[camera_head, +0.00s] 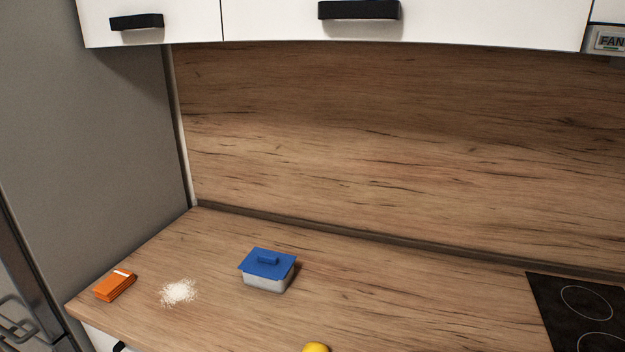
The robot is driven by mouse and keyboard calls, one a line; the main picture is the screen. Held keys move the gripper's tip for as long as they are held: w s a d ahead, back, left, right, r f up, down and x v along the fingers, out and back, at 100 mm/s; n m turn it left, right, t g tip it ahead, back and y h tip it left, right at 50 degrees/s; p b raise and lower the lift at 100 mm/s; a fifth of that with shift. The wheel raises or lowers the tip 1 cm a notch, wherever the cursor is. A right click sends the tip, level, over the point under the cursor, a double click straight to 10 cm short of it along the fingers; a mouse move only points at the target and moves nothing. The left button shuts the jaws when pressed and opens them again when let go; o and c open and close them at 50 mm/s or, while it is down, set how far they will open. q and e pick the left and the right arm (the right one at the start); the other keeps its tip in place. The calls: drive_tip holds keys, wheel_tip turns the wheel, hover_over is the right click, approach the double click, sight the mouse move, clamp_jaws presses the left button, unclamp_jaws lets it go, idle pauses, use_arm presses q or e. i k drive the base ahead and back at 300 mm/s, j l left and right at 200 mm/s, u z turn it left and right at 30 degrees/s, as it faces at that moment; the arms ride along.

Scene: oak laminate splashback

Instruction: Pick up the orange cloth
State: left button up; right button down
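The orange cloth (115,287) lies folded on the wooden counter at the lower left, near the counter's left end. It has a small white patch on its top. Nothing covers it and nothing touches it except the counter. Neither of my grippers shows in the head view.
A pile of white crumbs or powder (178,292) lies just right of the cloth. A container with a blue lid (267,263) stands further right. A yellow object (316,348) is cut off at the bottom edge. A black cooktop (580,310) is at the right. White cupboards (280,22) hang above.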

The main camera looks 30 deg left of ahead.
sight(115, 284)
drive_tip(key=u, duration=2.2)
drive_tip(key=i+j+u, duration=0.4)
drive_tip(key=i+j, duration=0.25)
drive_tip(key=i, duration=0.1)
